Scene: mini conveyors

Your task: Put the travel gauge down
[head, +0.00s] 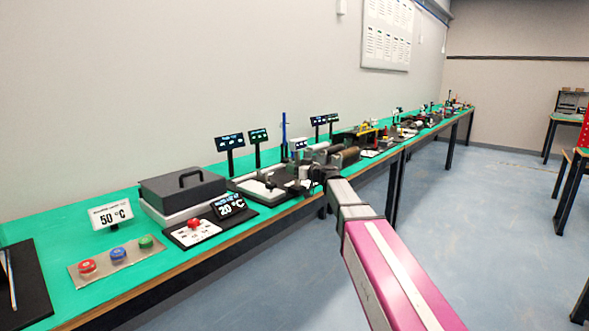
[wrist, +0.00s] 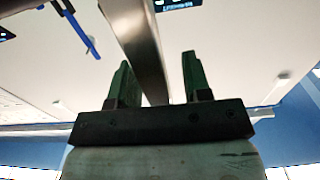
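My gripper (wrist: 158,82) shows in the wrist view with its two green-tipped fingers apart. A grey metal bar (wrist: 138,45) shows between the fingers, close to the left one, with a gap to the right one. I cannot tell whether it touches either finger. In the head view my gripper is at the end of my arm over the green bench (head: 160,255), among the devices, and its fingers are hidden there. A thin upright blue piece (head: 284,135) stands just left of it; a blue piece (wrist: 82,32) also shows in the wrist view. I cannot tell which thing is the travel gauge.
Nearer on the bench are a dark lidded box (head: 182,190), a red-button panel (head: 195,232), a 20 °C display (head: 230,207), a 50 °C sign (head: 112,214) and a plate with coloured buttons (head: 115,258). Rollers (head: 345,157) stand beyond my gripper.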

